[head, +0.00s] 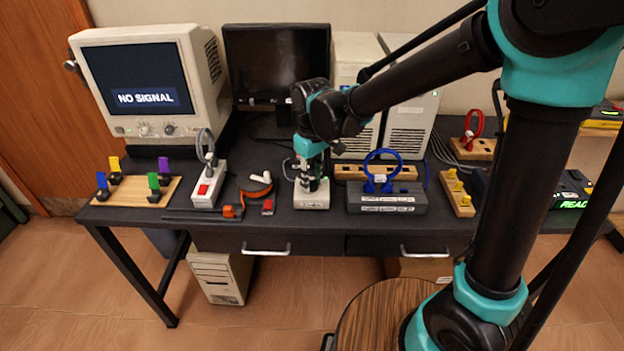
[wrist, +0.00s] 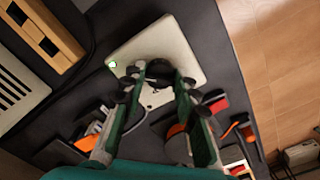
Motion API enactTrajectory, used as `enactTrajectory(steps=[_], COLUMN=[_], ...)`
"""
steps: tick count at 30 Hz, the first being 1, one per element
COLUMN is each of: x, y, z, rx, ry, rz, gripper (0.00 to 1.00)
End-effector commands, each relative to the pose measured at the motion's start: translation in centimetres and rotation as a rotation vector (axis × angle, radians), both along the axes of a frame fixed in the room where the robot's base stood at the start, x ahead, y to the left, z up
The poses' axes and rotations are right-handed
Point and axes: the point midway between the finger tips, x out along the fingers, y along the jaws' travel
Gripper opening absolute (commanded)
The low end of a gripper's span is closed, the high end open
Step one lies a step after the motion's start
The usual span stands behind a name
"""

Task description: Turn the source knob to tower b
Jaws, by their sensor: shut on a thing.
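The source knob (wrist: 159,67) is a dark round knob on top of a small pale switch box (wrist: 195,70). In the head view the box (head: 312,203) stands near the front edge of the desk, and my arm and fingers mostly cover the knob. My gripper (head: 312,182) points down over the box. In the wrist view its fingers (wrist: 160,77) are on either side of the knob and shut on it. A small green light (wrist: 113,65) shows at one corner of the box. The knob's pointer and any position labels cannot be read.
The monitor (head: 137,84) reads "NO SIGNAL". Two pale towers (head: 352,78) (head: 412,118) stand behind the box. A dark labelled box (head: 387,203) with blue plugs is close on the right. An orange strap reel (head: 254,197) and a power strip (head: 208,186) are on the left.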

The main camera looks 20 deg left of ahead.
Motion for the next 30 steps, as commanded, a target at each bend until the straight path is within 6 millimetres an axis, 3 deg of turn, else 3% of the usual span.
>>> enactTrajectory(steps=[15, 16, 20, 30], x=[0.04, 0.04, 0.03, 0.01], y=[0.02, 0.02, 0.02, 0.00], z=[0.02, 0.02, 0.01, 0.18], rx=[0.001, 0.001, 0.001, 0.000], ry=[-0.001, -0.001, -0.001, 0.000], rz=[-0.017, -0.016, -0.016, -0.015], gripper=[0.00, 0.33, 0.49, 0.50])
